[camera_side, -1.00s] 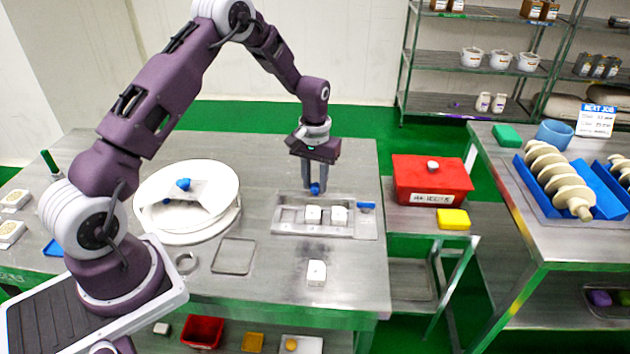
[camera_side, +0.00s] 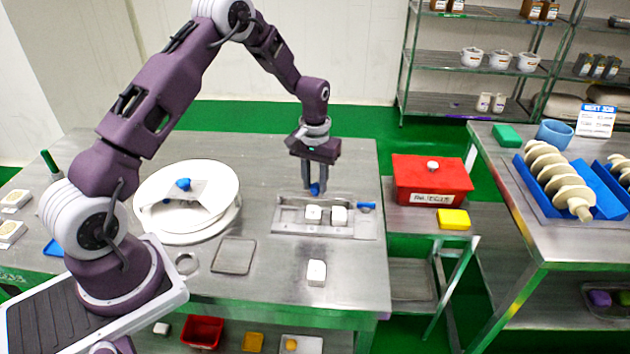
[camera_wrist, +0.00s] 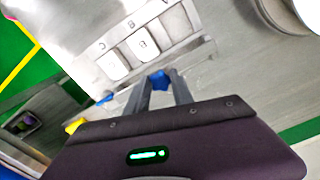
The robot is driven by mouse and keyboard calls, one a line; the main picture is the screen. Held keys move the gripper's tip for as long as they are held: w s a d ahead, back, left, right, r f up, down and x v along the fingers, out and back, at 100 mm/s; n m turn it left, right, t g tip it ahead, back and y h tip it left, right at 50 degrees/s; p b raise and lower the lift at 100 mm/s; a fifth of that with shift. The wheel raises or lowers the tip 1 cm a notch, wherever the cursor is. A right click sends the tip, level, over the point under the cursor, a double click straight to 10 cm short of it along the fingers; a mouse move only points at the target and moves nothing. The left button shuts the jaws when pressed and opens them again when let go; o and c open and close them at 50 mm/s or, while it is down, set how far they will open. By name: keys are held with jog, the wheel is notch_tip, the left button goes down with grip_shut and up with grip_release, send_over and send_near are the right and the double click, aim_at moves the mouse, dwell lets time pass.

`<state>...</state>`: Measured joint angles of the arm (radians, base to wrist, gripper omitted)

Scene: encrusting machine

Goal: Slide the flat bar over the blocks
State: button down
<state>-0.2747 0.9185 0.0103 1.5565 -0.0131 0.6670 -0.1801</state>
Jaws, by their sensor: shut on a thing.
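A shallow metal tray (camera_side: 289,228) lies on the steel table. Two white blocks sit side by side in it, a left one (camera_side: 313,215) and a right one (camera_side: 339,216); they also show in the wrist view (camera_wrist: 113,65) (camera_wrist: 142,43). Letters mark the slots. My gripper (camera_side: 315,184) is just behind the blocks, pointing down, its fingers shut on a blue knob (camera_wrist: 159,80) at the tray's far side. The flat bar is hard to tell from the tray metal; I cannot tell its outline. A third white block (camera_side: 317,272) stands on the table in front of the tray.
A blue piece (camera_side: 366,205) is at the tray's right end. A round white dish (camera_side: 215,218) with a blue-knobbed plate stands to the left. An empty flat rectangular frame (camera_side: 234,256) lies in front. A red box (camera_side: 432,172) is beyond the table's right edge.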

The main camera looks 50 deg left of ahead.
jog(key=shift+s+d, duration=1.25)
jog(key=shift+d, duration=0.1)
jog(key=c, duration=1.1)
grip_release()
jog(key=shift+s, duration=0.1)
notch_tip(320, 180, up, 7)
jog(key=shift+r, duration=0.1)
